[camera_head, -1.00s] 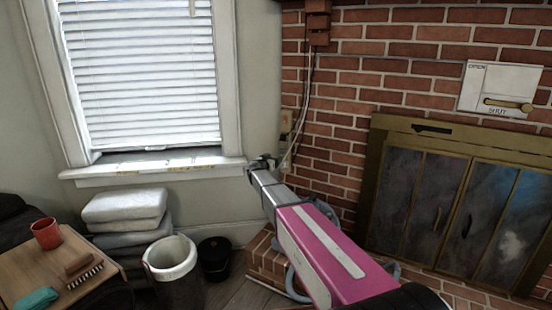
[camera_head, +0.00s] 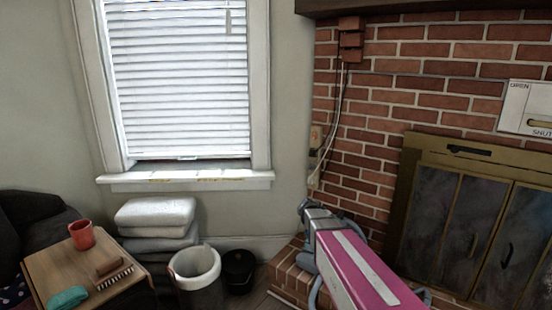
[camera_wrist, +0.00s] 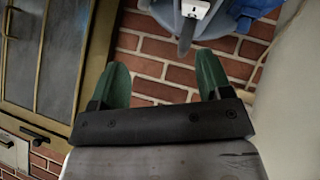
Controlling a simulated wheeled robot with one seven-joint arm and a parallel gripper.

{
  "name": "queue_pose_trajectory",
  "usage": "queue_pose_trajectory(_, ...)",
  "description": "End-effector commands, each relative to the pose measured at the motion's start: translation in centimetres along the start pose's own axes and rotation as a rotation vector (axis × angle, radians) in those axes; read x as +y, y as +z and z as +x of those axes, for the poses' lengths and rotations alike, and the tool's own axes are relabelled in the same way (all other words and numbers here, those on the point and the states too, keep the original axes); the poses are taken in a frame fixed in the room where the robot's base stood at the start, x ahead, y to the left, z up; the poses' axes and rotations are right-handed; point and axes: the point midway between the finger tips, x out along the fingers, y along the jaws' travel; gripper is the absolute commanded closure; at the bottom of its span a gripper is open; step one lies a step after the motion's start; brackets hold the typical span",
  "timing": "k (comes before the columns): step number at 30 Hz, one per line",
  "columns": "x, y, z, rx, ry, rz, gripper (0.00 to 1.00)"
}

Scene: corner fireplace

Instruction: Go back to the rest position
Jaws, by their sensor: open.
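In the wrist view my gripper (camera_wrist: 164,78) shows two green fingers spread wide apart, with nothing between them but the brick surface behind. It is open and empty. In the head view my pink and grey arm reaches up from the lower right, in front of the brick hearth; the gripper's fingers cannot be made out there.
A brick fireplace with brass-framed glass doors (camera_head: 437,219) stands at right, with a raised hearth (camera_head: 287,272). A bin (camera_head: 201,297), a small black bucket (camera_head: 238,270), folded cushions (camera_head: 155,213) and a wooden table (camera_head: 58,271) with a red mug (camera_head: 82,234) are at left.

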Motion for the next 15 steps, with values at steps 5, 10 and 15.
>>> queue_pose_trajectory(5,4.6,9.9,-2.5,-0.281,-0.139,-0.169,0.28)
queue_pose_trajectory(10,6.9,17.1,-5.9,-0.479,-0.346,-0.315,0.28)
queue_pose_trajectory(15,7.8,20.8,-8.7,-0.570,-0.517,-0.404,0.28)
